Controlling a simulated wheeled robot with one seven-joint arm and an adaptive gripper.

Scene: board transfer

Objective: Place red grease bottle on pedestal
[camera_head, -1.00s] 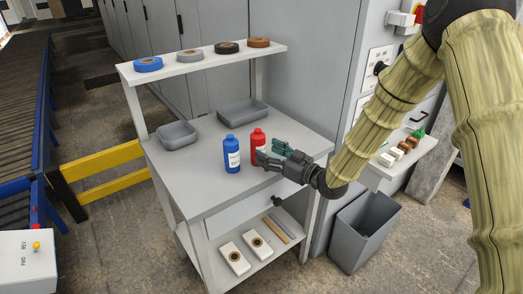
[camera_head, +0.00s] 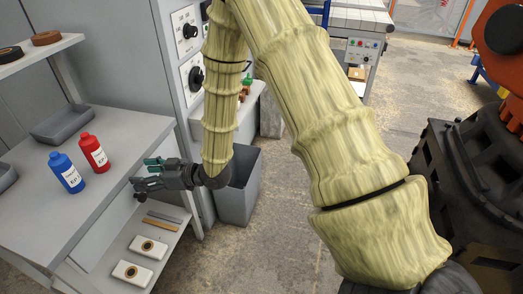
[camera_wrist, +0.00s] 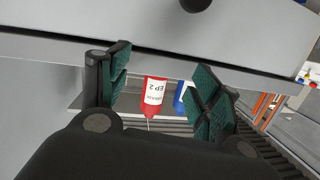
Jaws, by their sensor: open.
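The red bottle (camera_head: 93,153) with a white label stands upright on the grey table (camera_head: 105,200), just right of and behind the blue bottle (camera_head: 67,172). My gripper (camera_head: 143,173) is open and empty near the table's right edge, with a gap between its fingertips and the red bottle. In the wrist view the red bottle (camera_wrist: 154,96) shows between the open green-padded fingers (camera_wrist: 160,78), beyond them, with the blue bottle (camera_wrist: 180,94) beside it, partly hidden by the right finger. I cannot make out which thing is the pedestal.
A grey tray (camera_head: 62,124) sits behind the bottles. Tape rolls (camera_head: 46,38) lie on the upper shelf. White boxes (camera_head: 148,247) lie on the lower shelf. A grey bin (camera_head: 238,188) stands right of the table. A black machine base (camera_head: 455,180) is at the right; open floor lies between.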

